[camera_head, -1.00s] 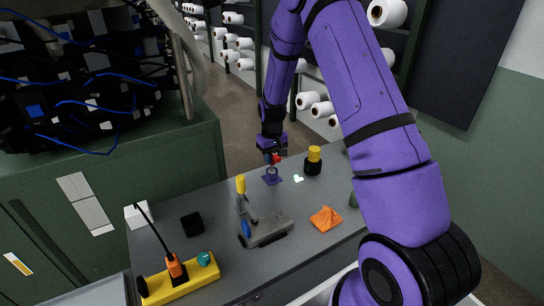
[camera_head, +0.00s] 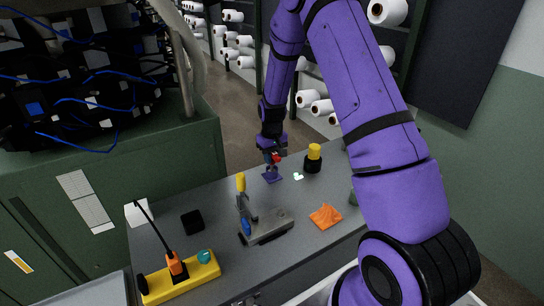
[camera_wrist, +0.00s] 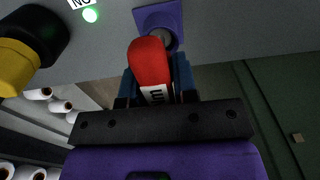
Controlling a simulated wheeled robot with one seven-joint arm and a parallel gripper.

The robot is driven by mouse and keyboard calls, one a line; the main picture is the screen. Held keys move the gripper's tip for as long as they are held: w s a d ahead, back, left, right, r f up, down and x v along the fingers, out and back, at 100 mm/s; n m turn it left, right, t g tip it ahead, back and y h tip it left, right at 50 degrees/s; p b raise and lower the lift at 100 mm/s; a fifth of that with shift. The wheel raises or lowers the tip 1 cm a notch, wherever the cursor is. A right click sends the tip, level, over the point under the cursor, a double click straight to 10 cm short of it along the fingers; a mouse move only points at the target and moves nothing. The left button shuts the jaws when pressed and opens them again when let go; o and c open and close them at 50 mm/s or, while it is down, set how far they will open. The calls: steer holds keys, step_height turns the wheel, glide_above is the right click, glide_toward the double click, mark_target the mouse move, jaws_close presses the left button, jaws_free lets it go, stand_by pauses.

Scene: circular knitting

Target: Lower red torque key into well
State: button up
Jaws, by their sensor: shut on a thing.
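My gripper (camera_head: 271,155) is shut on the red torque key (camera_head: 276,157) above the grey table. The well (camera_head: 272,177) is a purple square base with a round grey socket. In the wrist view the well (camera_wrist: 158,16) lies just beyond the key, which partly covers its socket. The key's lower end is hidden, so I cannot tell whether it is inside the socket.
A black holder with a yellow top (camera_head: 313,158) stands right of the well, near a small lit green mark (camera_head: 298,176).

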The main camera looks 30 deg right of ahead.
steer(key=shift+f, duration=0.25)
steer(key=o, duration=1)
steer(key=shift+o, duration=0.2)
step_height(320, 180, up, 11)
steer(key=shift+f, duration=0.1)
stand_by(0.4)
